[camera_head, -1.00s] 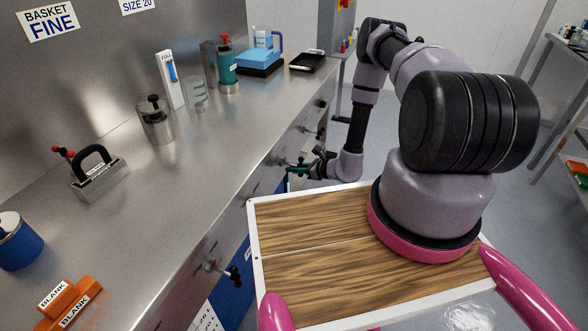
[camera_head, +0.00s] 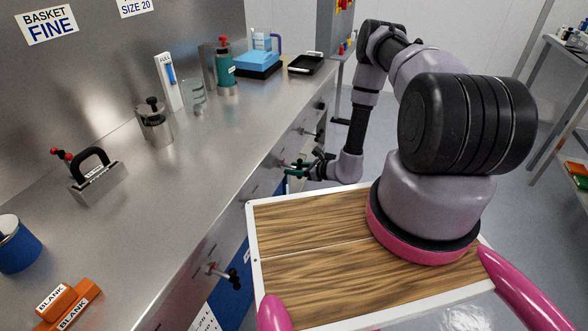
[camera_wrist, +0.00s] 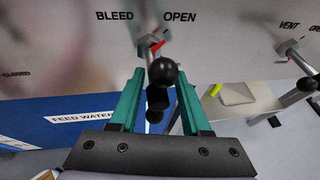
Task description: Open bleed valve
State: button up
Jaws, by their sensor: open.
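The bleed valve handle is a grey lever with a black ball knob (camera_wrist: 163,71), below the words BLEED and OPEN on the panel in the wrist view. A red mark shows near its pivot. My gripper (camera_wrist: 160,76) has two teal fingers, open, one on each side of the knob and dark lever parts. I see gaps beside the knob; I cannot tell how deep it sits between the fingers. In the head view my gripper (camera_head: 291,171) is at the front of the steel bench, and the bleed valve is hard to make out there.
A vent valve handle (camera_wrist: 305,84) stands to the right on the same panel. A blue FEED WATER area (camera_wrist: 75,120) lies below left. Another black-knobbed valve (camera_head: 233,277) juts from the bench front nearer me. The steel bench (camera_head: 200,165) holds several items.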

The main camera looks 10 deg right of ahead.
jog(key=v, duration=1)
jog(key=shift+d, duration=0.25)
jog(key=shift+r, duration=0.15)
jog(key=a+r+n+g+y, duration=0.15)
jog(key=r+n, duration=0.25)
jog(key=r, duration=0.6)
jog(key=a+r+n+g+y, duration=0.1)
jog(key=a+r+n+g, duration=0.25)
jog(key=r, duration=0.65)
jog(key=a+r+n+g+y, duration=0.15)
jog(key=r+n, duration=0.35)
jog(key=r, duration=0.5)
jog(key=s+d+r+n+t+h, duration=0.2)
jog(key=s+r+n+h, duration=0.3)
jog(key=s+r, duration=0.5)
jog(key=s+d+r+n+t+h, duration=0.2)
jog(key=s+d+r+n+h, duration=0.2)
jog(key=s+r, duration=0.5)
notch_tip(320, 180, up, 9)
jog(key=shift+s+f+n+h, duration=0.15)
jog(key=shift+s+n+h, duration=0.4)
jog(key=shift+h, duration=0.65)
jog(key=shift+w, duration=0.1)
